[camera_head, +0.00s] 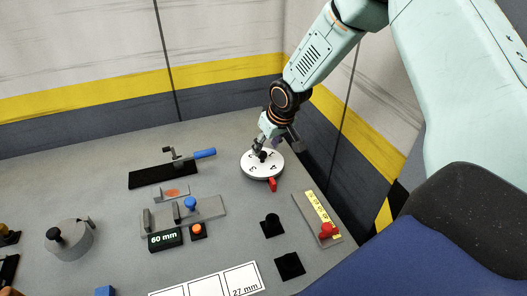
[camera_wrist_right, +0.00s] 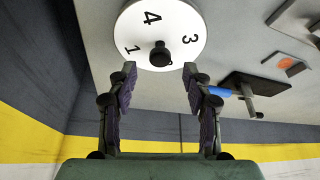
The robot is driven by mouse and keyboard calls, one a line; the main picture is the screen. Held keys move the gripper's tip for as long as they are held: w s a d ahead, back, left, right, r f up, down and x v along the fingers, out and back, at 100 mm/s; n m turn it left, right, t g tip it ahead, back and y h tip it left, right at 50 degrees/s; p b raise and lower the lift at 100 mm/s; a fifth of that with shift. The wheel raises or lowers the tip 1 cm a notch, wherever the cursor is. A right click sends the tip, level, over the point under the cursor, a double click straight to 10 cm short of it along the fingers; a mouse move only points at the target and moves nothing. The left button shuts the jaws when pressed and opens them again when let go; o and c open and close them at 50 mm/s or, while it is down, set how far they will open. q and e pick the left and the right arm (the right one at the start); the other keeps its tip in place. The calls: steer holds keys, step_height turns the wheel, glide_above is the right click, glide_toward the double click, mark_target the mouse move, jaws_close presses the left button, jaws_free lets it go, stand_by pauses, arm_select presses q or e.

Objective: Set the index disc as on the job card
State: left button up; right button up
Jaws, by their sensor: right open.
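The index disc (camera_head: 255,172) is a white round plate with black numerals, on a low round base at the back right of the bench. A red pointer (camera_head: 272,184) stands at its front edge, near the 4. In the right wrist view the disc (camera_wrist_right: 180,25) shows 1, 4 and 3, with another numeral partly hidden by the black knob (camera_wrist_right: 160,53). My right gripper (camera_wrist_right: 159,72) is open, its fingertips on either side of the knob's line with gaps both sides. It also shows above the disc in the head view (camera_head: 274,146). My left gripper is out of view.
A white card (camera_head: 207,287) reading 27 mm lies at the front edge. A slide with a yellow scale (camera_head: 318,208) and red knob stands right of the disc. A blue-handled clamp (camera_head: 204,153), 60 mm block (camera_head: 165,239) and grey drum (camera_head: 70,243) stand left. Walls close the back.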

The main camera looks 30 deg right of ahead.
mark_target(263, 154)
steer(key=shift+b+x, duration=0.4)
steer(key=shift+x, duration=0.85)
steer(key=shift+w+f, duration=0.1)
steer(key=shift+f, duration=0.35)
steer(key=shift+a+r, duration=0.1)
steer(key=shift+w, duration=0.1)
steer(key=shift+c, duration=0.7)
jaws_close()
